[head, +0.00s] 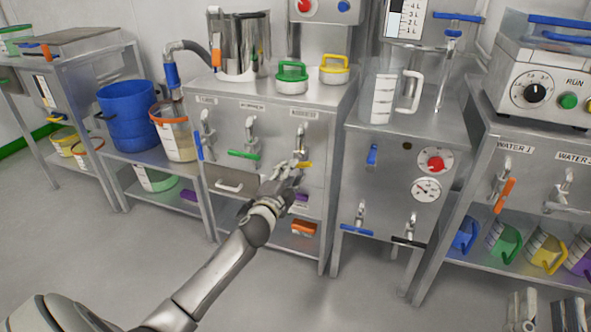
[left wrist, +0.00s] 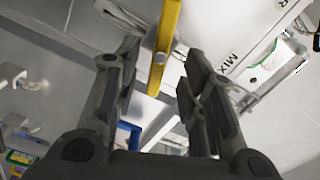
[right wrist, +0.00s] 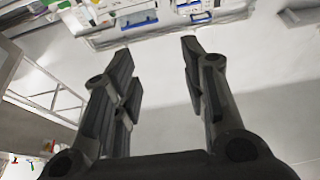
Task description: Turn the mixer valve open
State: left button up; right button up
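The mixer valve has a yellow lever (head: 305,165) on the front of the steel cabinet, under the rightmost of its tap labels. In the left wrist view the yellow lever (left wrist: 165,45) runs between my open left fingers, with a label starting "MIX" (left wrist: 232,62) beside it. My left gripper (head: 288,174) is at this lever and partly hides the tap. The fingers look apart from the lever, not closed on it. My right gripper (head: 547,312) shows at the lower right of the head view. In the right wrist view it (right wrist: 160,70) is open and empty.
The same cabinet has a green lever (head: 244,154) and a blue lever (head: 198,146) to the left. Green-handled (head: 292,78) and yellow-handled (head: 335,68) lids and a steel pot (head: 240,45) stand on top. A gauge cabinet (head: 385,170) stands close right. The floor in front is clear.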

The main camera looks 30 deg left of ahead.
pick_arm(q)
jog(key=shift+b+x, duration=0.5)
jog(key=shift+x, duration=1.8)
pick_arm(e)
jog(key=shift+s+r+t+y, duration=0.15)
jog(key=shift+s+r+t, duration=0.4)
jog(key=shift+r, duration=0.25)
jog(key=shift+s+r+t+y, duration=0.2)
jog(key=shift+s+r+t, duration=0.2)
jog(key=shift+r+t, duration=0.3)
jog(key=shift+s+r+t+y, duration=0.15)
jog(key=shift+s+r+t, duration=0.4)
jog(key=shift+r, duration=0.3)
pick_arm(q)
grip_shut()
pick_arm(e)
jog(key=shift+w+d, duration=0.1)
